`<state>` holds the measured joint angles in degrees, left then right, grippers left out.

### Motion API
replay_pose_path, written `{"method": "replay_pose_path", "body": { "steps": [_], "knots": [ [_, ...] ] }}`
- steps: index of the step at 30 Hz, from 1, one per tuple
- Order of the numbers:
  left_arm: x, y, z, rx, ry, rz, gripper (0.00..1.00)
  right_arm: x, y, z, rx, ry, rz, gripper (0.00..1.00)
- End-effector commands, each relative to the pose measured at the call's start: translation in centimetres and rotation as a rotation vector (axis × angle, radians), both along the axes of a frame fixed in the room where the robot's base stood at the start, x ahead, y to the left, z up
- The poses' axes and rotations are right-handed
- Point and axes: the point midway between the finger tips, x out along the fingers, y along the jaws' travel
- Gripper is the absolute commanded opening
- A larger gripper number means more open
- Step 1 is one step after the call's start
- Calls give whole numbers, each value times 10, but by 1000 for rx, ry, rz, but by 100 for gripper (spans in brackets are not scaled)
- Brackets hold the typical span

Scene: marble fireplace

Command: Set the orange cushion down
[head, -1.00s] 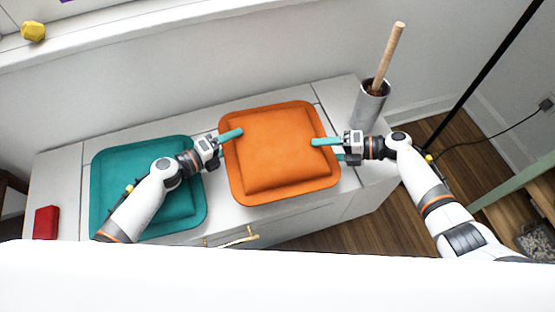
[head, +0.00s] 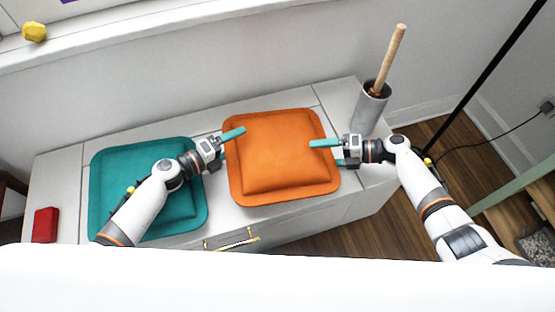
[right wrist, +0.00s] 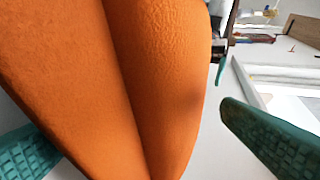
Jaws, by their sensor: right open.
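The orange cushion (head: 283,155) lies flat at the middle of the white cabinet top (head: 225,212), between my two grippers; a small gap beneath it cannot be ruled out. My right gripper (head: 328,150) is open at its right edge. In the right wrist view the orange cushion (right wrist: 125,80) stands between my right gripper's spread teal fingers (right wrist: 160,145), with clear space beside the right-hand finger. My left gripper (head: 228,142) is at the cushion's left edge, one teal finger over it. Its other finger is mostly hidden, so its opening is unclear.
A teal cushion (head: 130,175) lies on the left of the cabinet under my left arm. A red box (head: 46,225) is at the far left. A grey cylinder (head: 369,108) with a wooden rod stands behind my right gripper. A yellow lump (head: 34,31) sits on the sill.

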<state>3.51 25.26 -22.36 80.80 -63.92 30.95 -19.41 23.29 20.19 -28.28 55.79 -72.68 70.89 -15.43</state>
Motion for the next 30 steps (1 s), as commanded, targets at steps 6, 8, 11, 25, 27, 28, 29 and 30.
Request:
{"method": "replay_pose_path", "body": {
  "steps": [6,8,11,25,27,28,29,30],
  "knots": [
    [-16,8,-28,14,50,6,88,1,-2,-6,-6,0,-4,90],
    [-20,12,-24,13,46,6,88,1,-2,-6,-6,-1,-4,90],
    [-29,21,-17,15,38,4,88,1,-2,-6,-6,-1,-6,90],
    [-58,53,19,12,-5,0,88,0,-1,-4,-6,-2,-4,90],
    [-59,54,21,11,-9,0,88,0,-5,-3,-7,-2,-4,90],
    [-59,54,21,11,-9,0,88,-1,-8,-2,-8,-2,-4,90],
    [-59,54,22,11,-9,0,88,-1,-12,-1,-9,-1,-4,90],
    [-59,54,22,11,-10,0,88,-1,-18,0,-10,-2,-5,90]
  ]
}}
